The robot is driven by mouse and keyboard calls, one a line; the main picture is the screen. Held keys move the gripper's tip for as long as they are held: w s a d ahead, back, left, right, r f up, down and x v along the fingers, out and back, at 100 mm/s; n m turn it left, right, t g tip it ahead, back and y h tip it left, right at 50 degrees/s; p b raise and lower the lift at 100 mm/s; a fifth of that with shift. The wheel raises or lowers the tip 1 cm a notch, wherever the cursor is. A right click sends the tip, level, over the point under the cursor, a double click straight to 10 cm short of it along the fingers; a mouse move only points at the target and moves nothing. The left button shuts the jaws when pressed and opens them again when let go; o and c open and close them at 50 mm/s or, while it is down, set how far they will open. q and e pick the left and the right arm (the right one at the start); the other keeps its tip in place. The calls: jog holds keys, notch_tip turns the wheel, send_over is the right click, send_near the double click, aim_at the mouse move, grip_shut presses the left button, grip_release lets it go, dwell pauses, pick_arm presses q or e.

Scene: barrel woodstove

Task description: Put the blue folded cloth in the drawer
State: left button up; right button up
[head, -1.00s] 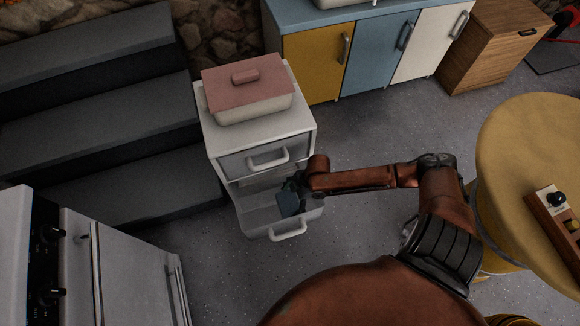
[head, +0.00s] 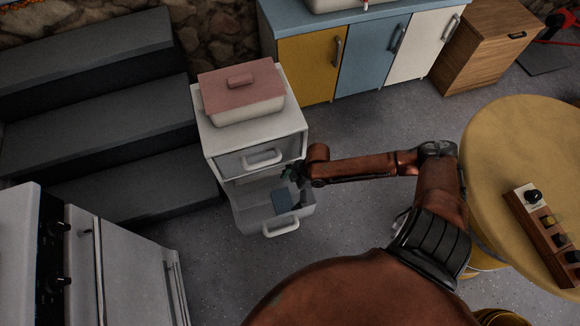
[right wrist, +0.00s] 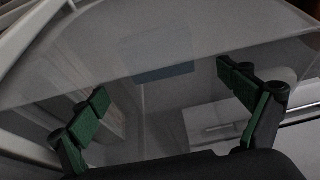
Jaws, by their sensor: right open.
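The blue folded cloth (head: 282,201) is inside the pulled-out lower drawer (head: 247,220) of the white cabinet. In the right wrist view the cloth is a dark blue patch (right wrist: 165,73) beyond my fingers. My right gripper (head: 294,178) is above the drawer's right side, just above the cloth. Its green-padded fingers (right wrist: 163,88) are spread apart with nothing between them, and the cloth looks apart from them. Whether the cloth lies fully flat on the drawer bottom is hard to tell. My left gripper is not in view.
A closed upper drawer (head: 258,155) is directly above the open one. A pink-lidded box (head: 243,98) stands on the cabinet top. Dark steps (head: 100,150) are to the left, a white stove (head: 120,265) at the lower left, and a round yellow table (head: 520,145) at the right.

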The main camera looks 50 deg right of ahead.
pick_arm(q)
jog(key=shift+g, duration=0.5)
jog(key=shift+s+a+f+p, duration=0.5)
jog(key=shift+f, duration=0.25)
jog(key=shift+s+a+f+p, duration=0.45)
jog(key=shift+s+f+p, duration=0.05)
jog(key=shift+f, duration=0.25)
pick_arm(e)
jog(key=shift+v, duration=2.8)
